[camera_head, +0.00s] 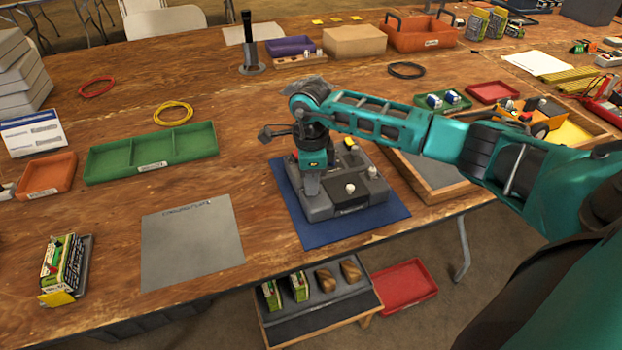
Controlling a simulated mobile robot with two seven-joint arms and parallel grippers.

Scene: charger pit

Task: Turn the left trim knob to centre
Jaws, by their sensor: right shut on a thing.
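The dark grey charger unit (378,192) sits on a blue mat (328,232) near the front edge of the workbench. My right arm reaches in from the right, and my right gripper (312,196) points down onto the left part of the unit. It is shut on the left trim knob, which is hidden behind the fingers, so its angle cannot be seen. Two white-topped knobs show on the unit, one in the middle (350,188) and one at the right (372,171). A yellow part (350,142) shows at the back. My left gripper is out of view.
A grey sheet (190,246) lies left of the mat. A green divided tray (112,170) and a yellow cable coil (173,113) lie behind it. A wooden-edged tray (456,190) stands close right of the unit. A shelf with small boxes (322,325) is below the front edge.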

